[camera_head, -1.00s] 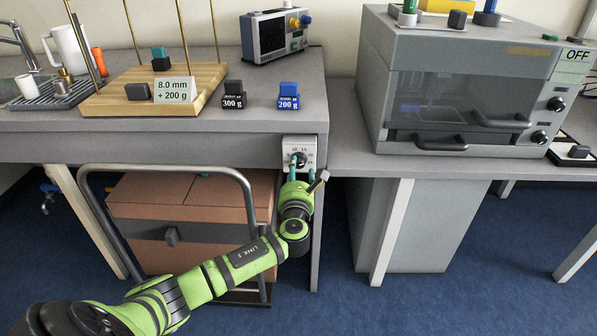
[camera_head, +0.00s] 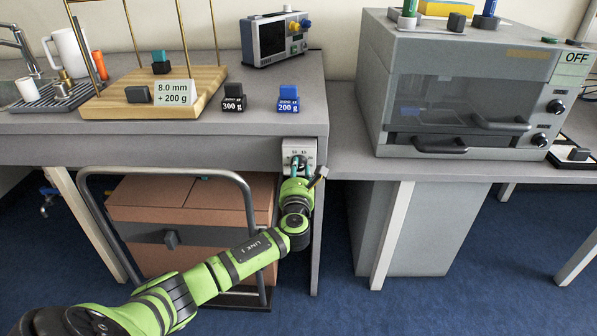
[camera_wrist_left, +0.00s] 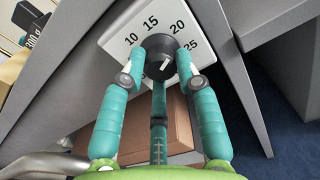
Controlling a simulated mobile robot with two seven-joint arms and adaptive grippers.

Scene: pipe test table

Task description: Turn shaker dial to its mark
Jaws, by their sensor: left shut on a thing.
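The shaker dial (camera_wrist_left: 160,65) is a black round knob with a white pointer line on a white plate (camera_wrist_left: 119,30) marked 10, 15, 20 and 25. The plate (camera_head: 309,148) is on the front of the table, near its right corner, in the head view. In the left wrist view the pointer slants between upper right and lower left. My left gripper (camera_wrist_left: 161,62) has its teal fingers around the dial, shut on it. In the head view my left gripper (camera_head: 298,170) covers the lower part of the plate. My right gripper is not in view.
A metal cart frame (camera_head: 165,170) with a brown box (camera_head: 140,197) stands below the table, left of my arm. Weights of 300 g (camera_head: 234,102) and 200 g (camera_head: 288,104) stand on the tabletop above. An oven-like shaker (camera_head: 455,85) reading OFF stands to the right.

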